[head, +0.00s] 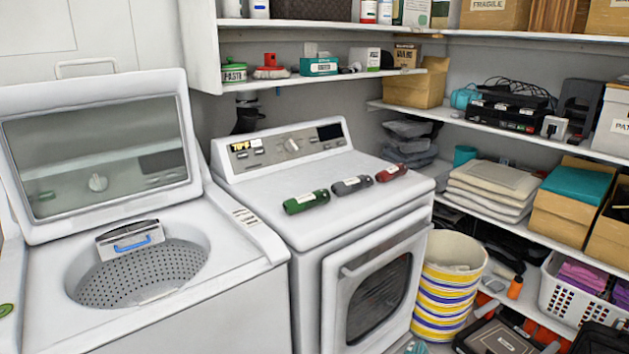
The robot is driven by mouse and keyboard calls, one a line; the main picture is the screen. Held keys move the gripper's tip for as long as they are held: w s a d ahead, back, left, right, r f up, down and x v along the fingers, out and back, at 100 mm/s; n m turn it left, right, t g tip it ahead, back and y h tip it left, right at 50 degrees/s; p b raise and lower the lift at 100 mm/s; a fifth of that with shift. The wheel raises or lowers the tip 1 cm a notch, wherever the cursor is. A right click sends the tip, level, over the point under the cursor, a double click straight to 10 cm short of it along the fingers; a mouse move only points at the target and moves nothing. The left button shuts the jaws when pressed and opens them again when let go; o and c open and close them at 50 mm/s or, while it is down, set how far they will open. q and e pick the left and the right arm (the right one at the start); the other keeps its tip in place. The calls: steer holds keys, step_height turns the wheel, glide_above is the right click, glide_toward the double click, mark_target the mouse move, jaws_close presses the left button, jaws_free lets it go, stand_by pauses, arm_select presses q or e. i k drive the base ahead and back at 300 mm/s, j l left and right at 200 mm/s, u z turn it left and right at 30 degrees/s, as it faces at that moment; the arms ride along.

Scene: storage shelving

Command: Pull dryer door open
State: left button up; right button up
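The white dryer (335,180) stands in the middle of the head view, to the right of the washer. Its door (378,288) is on the front face and looks closed, with a dark window in a pale frame. A handle bar (385,248) runs across the upper part of the door. The door's lower edge is cut off by the picture's bottom. Neither of my grippers shows in this view.
A washer (130,200) with its lid up stands at left. Green, grey and red bottles (347,187) lie on the dryer top. A striped bin (449,283) stands close to the dryer's right side. Loaded shelves (540,232) fill the right.

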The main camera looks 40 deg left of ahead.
mark_target(370, 286)
steer(key=i+u, duration=0.2)
steer(key=u, duration=0.2)
steer(key=i+u, duration=0.15)
steer(key=u, duration=0.25)
steer(key=i+u, duration=0.2)
steer(key=u, duration=0.2)
steer(key=i+l+u, duration=0.45)
steer(key=i+l, duration=0.7)
steer(key=i, duration=0.05)
